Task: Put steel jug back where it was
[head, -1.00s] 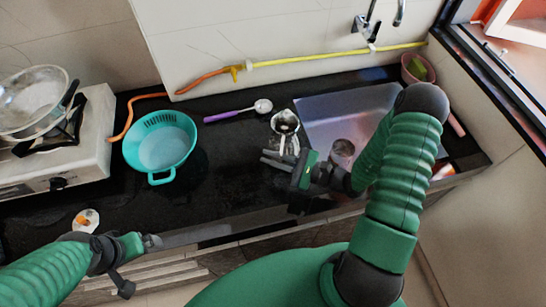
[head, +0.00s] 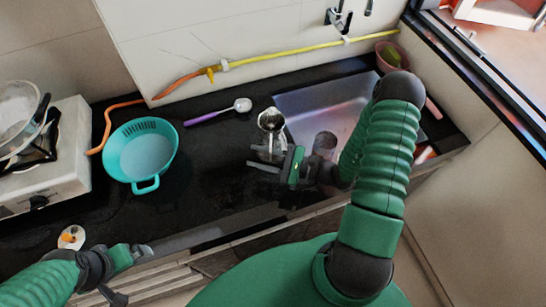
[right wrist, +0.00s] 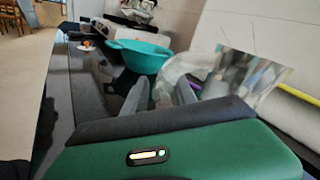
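The steel jug (head: 270,121) stands on the dark counter at the left edge of the sink in the head view. In the right wrist view the shiny jug (right wrist: 243,76) fills the upper right, with its curved handle towards the fingers. My right gripper (head: 262,159) is beside the jug on its near side. Its two fingers (right wrist: 160,97) are apart around the handle area; I cannot tell whether they touch it. My left gripper (head: 142,252) is at the counter's front edge, far from the jug, and its finger gap is unclear.
A teal basin (head: 141,158) and a purple-handled ladle (head: 220,110) lie left of the jug. A stove (head: 60,180) is at far left. A yellow hose (head: 290,55) runs along the wall.

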